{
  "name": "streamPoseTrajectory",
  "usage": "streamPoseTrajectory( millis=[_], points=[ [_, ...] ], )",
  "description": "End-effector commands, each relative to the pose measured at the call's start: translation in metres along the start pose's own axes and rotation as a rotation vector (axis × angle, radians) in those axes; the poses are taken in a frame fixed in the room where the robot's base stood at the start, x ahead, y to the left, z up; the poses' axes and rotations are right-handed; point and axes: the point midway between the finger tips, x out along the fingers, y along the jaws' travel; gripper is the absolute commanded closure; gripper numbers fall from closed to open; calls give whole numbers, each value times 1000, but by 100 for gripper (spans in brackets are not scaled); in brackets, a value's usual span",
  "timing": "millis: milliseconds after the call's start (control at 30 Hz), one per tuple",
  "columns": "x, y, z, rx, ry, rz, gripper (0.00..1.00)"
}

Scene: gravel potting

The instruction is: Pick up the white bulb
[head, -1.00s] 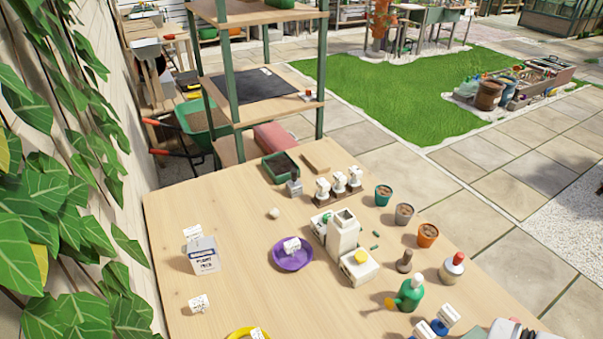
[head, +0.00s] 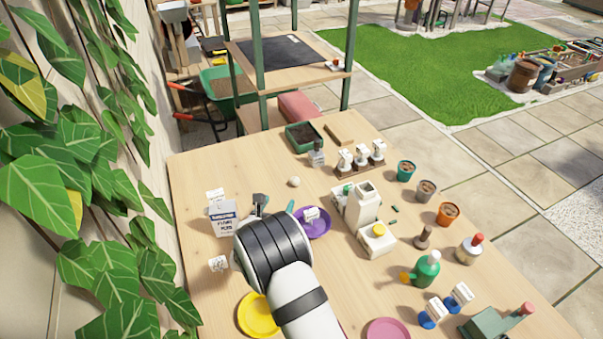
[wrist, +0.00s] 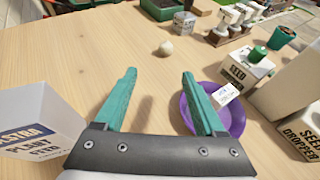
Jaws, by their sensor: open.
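The small white bulb (head: 294,182) lies on the wooden table behind my gripper in the head view. In the wrist view the bulb (wrist: 166,48) sits ahead of the fingertips, close to the line between them, with bare table between. My gripper (wrist: 160,75) is open and empty, its two green fingers apart. In the head view my gripper (head: 276,203) is over the table between the plant feed box and the purple saucer, partly hidden by my own wrist.
The plant feed box (wrist: 38,125) stands close on the left. The purple saucer (wrist: 236,110) with a white tag is beside the right finger. The seed dropper (head: 363,203) stands right.

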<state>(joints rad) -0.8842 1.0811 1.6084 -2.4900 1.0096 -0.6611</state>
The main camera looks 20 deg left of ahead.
Motion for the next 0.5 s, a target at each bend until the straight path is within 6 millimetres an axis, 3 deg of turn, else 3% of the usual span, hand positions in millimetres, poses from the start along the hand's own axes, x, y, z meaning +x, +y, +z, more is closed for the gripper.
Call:
streamPoseTrajectory(
  millis=[200, 500],
  points=[
    [64, -5, 0, 6, 0, -7, 28],
    [110, -11, 3, 9, -1, -9, 28]
  ],
)
